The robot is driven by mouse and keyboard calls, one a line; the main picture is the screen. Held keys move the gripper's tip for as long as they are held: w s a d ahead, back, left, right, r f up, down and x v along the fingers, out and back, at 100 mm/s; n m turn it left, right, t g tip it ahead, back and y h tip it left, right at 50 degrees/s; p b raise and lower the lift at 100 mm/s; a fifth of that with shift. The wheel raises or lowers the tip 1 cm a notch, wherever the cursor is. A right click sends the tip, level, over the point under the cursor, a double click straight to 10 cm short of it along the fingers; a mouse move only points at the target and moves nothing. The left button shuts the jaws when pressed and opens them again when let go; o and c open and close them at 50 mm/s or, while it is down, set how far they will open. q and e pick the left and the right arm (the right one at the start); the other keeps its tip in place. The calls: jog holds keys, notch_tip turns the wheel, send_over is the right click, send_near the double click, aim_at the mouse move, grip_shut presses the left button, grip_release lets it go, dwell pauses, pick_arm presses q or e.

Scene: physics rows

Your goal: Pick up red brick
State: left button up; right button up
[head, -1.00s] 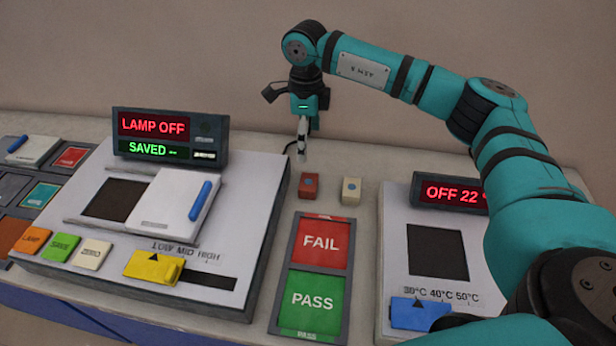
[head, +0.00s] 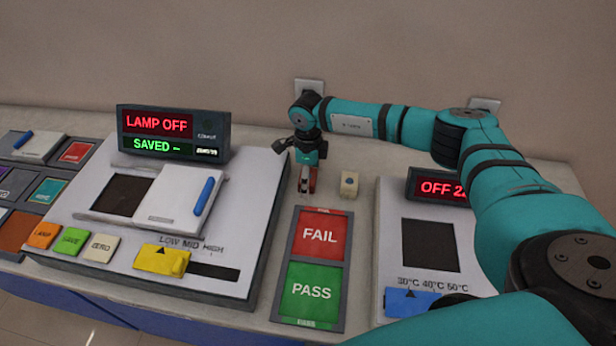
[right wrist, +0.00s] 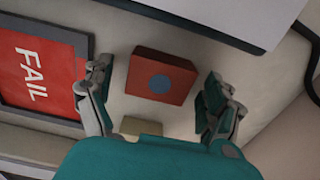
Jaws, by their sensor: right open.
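The red brick (right wrist: 160,76) has a blue dot on its top face and lies on the table. In the right wrist view it is between the two fingers of my right gripper (right wrist: 155,95), with a gap on each side. In the head view the gripper (head: 307,185) points down over the red brick (head: 311,185) and hides most of it. The fingers are open and hold nothing. My left gripper does not show in either view.
A cream brick (head: 349,185) stands close to the right. The FAIL panel (head: 320,235) and PASS panel (head: 309,291) lie nearer. A lamp device (head: 240,240) is at left, and a device with an "OFF 22" display (head: 388,230) is at right.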

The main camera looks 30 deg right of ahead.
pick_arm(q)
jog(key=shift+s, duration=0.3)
pick_arm(e)
jog(key=shift+f, duration=0.2)
jog(key=c, duration=1.4)
jog(key=shift+r, duration=0.15)
